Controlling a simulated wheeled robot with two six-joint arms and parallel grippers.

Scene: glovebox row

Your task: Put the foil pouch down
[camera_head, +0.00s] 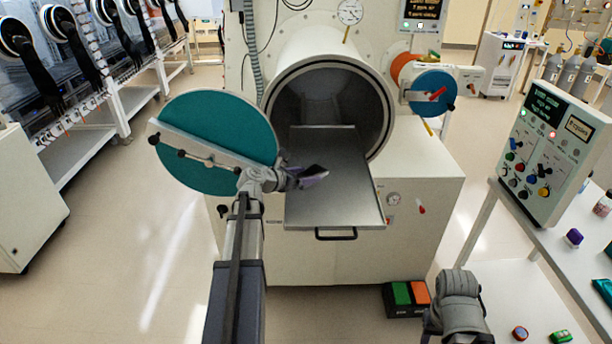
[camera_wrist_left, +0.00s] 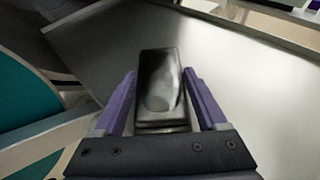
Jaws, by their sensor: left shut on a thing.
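The foil pouch (camera_wrist_left: 158,85) is a small, shiny dark-grey packet. My left gripper (camera_wrist_left: 160,105) is shut on it, with a purple finger on each side. In the head view the pouch (camera_head: 315,170) shows small and dark at the tip of the left gripper (camera_head: 308,178). Both are over the metal tray (camera_head: 335,205) that sticks out of the round chamber. I cannot tell how far the pouch is above the tray. Part of my right arm shows at the lower right, but its fingers are not visible.
The round chamber (camera_head: 283,98) opens behind the tray. Its teal round door (camera_head: 225,120) stands swung open at the left, close to my left arm. A control box (camera_head: 545,150) and small items stand on a bench (camera_head: 562,243) at the right. Most of the tray is bare.

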